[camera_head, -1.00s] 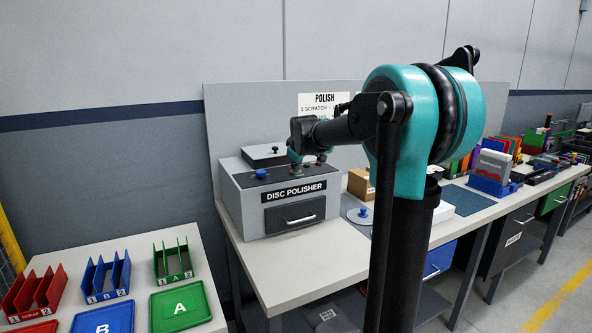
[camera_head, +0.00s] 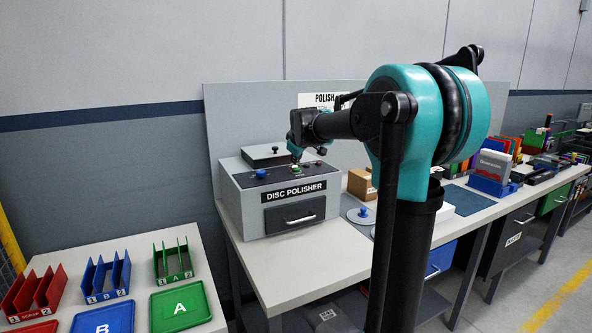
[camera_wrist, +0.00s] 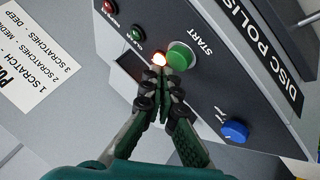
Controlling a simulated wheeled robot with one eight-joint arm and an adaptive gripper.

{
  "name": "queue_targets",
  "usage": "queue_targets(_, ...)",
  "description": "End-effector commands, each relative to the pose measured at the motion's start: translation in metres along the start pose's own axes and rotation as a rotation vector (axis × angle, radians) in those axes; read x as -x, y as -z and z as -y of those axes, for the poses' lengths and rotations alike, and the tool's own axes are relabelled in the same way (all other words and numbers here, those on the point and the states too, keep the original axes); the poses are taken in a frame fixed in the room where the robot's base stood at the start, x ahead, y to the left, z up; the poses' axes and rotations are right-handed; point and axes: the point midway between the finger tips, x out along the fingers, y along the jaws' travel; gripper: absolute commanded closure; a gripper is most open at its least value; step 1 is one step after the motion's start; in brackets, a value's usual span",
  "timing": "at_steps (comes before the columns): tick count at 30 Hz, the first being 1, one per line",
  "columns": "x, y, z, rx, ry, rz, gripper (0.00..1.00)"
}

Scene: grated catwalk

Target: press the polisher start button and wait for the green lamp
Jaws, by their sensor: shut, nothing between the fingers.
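The grey disc polisher (camera_head: 240,212) stands on the bench, its control panel on top. In the wrist view the green START button (camera_wrist: 181,56) sits just right of my gripper's fingertips (camera_wrist: 159,72). My gripper is shut and empty, with its tips apart from the button in the picture; the gap in height is hard to judge. A lamp (camera_wrist: 158,58) right at the tips glows bright orange-white. The green lamp (camera_wrist: 137,33) looks dark, and so does the red lamp (camera_wrist: 109,7). In the head view my gripper (camera_head: 297,158) hangs above the panel.
A blue knob (camera_wrist: 235,130) is on the panel. A closed drawer (camera_head: 294,214) is in the polisher's front. A disc with a blue knob (camera_head: 361,215) and a cardboard box (camera_head: 361,184) lie to its right. Coloured trays and racks fill the left table (camera_head: 140,262).

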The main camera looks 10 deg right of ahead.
Motion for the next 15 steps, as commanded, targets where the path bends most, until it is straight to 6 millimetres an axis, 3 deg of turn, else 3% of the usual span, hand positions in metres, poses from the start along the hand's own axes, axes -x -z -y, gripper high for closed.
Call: queue_targets(15,0.0101,0.0074,-0.0074,0.0,0.0,0.0,1.0)
